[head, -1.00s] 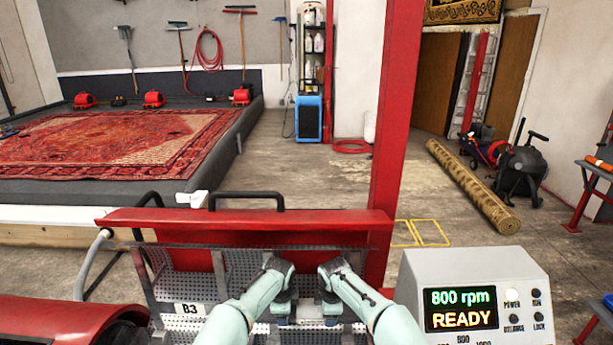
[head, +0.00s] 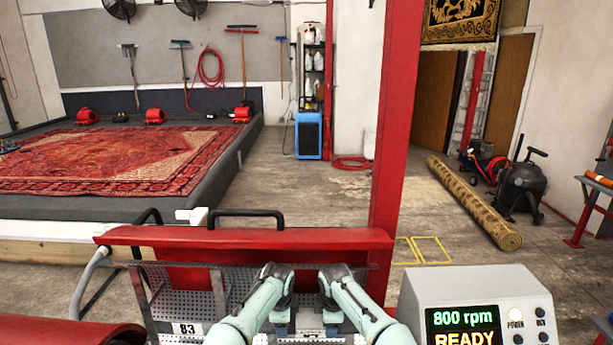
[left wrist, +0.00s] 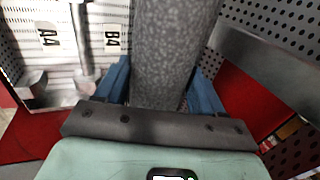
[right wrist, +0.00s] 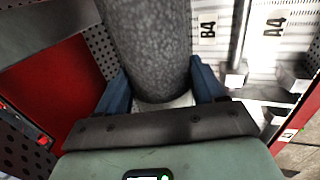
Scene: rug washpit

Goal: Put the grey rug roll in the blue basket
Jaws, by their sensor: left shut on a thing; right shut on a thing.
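The grey rug roll shows in the left wrist view (left wrist: 165,50) and the right wrist view (right wrist: 148,45), with a speckled grey surface. My left gripper (left wrist: 163,82) is shut on it, with blue fingers on either side. My right gripper (right wrist: 160,82) is shut on it the same way. The roll is not discernible there. I see no blue basket in any view.
The red bar (head: 250,240) with a black handle and a red post (head: 392,130) stand close ahead. A control box (head: 478,300) reading 800 rpm READY is at the right. A patterned brown roll (head: 472,203) lies on the floor beyond.

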